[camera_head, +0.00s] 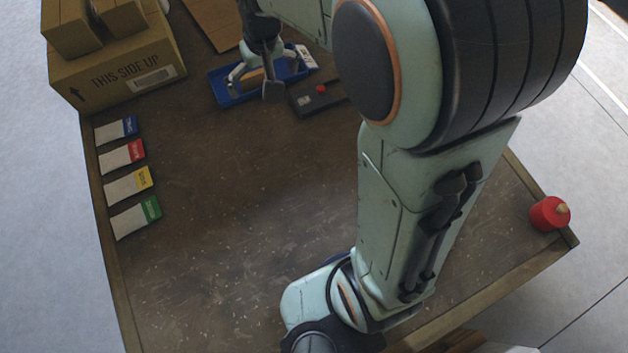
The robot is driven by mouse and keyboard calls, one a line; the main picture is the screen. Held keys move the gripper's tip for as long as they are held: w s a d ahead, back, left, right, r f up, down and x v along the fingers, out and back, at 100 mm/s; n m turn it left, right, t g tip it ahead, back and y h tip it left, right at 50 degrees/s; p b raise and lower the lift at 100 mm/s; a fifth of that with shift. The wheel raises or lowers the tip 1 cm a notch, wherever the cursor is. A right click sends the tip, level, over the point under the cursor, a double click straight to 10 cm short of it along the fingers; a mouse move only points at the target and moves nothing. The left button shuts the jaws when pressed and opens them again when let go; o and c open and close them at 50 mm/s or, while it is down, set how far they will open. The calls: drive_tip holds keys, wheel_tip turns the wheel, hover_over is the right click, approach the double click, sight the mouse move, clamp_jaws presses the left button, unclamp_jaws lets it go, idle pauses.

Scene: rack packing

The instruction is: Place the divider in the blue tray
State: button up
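The blue tray (222,97) lies near the back of the table, right of the large cardboard box. My gripper (254,88) points down over the tray's left and middle part and hides some of its inside. Its fingers look spread apart. A tan piece (252,78) shows between them, in or just above the tray. I cannot tell whether this piece is the divider, or whether the fingers touch it. A white labelled item (306,57) is at the tray's right end. I cannot clearly identify the divider.
A dark flat device with a red button (320,89) sits right of the tray. Cardboard boxes (120,70) stand at the back left. Several coloured cards (130,185) line the left edge. A red container (549,213) is at the right corner. The table's middle is clear; my arm covers its right side.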

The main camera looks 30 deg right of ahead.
drive_tip(key=s+a+r+g, duration=0.1)
drive_tip(key=s+g, duration=0.1)
drive_tip(key=s, duration=2)
drive_tip(key=shift+s+a+r+n+g, duration=0.15)
drive_tip(key=shift+s+a+n+g, duration=0.15)
drive_tip(key=shift+a, duration=0.05)
